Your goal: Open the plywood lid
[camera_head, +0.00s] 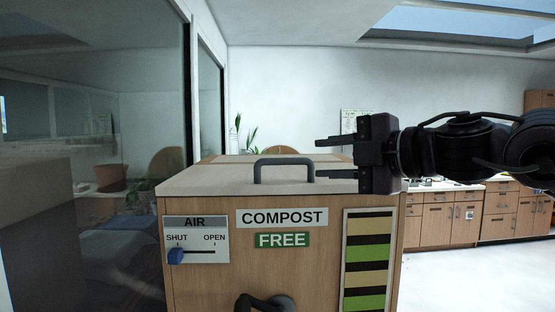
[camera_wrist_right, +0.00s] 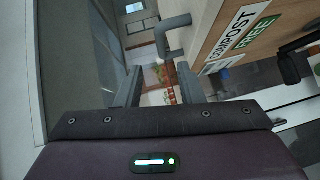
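The plywood lid (camera_head: 212,180) lies flat and closed on top of the compost box (camera_head: 200,285) in the head view. A dark grey bar handle (camera_head: 283,161) stands up from the lid; it also shows in the right wrist view (camera_wrist_right: 160,40), just beyond the fingertips. My right gripper (camera_head: 322,157) comes in from the right, with its fingers pointing left toward the handle. It is open, one finger above the other, with nothing between them. Its fingers frame the upper middle of the wrist view (camera_wrist_right: 160,75). My left gripper is not in view.
The box front has an air slider with a blue knob (camera_head: 176,256) at the SHUT side, and a black fitting (camera_head: 268,302) low down. A glass wall (camera_head: 90,150) stands at the left. Cabinets (camera_head: 440,220) stand behind at the right, with open floor before them.

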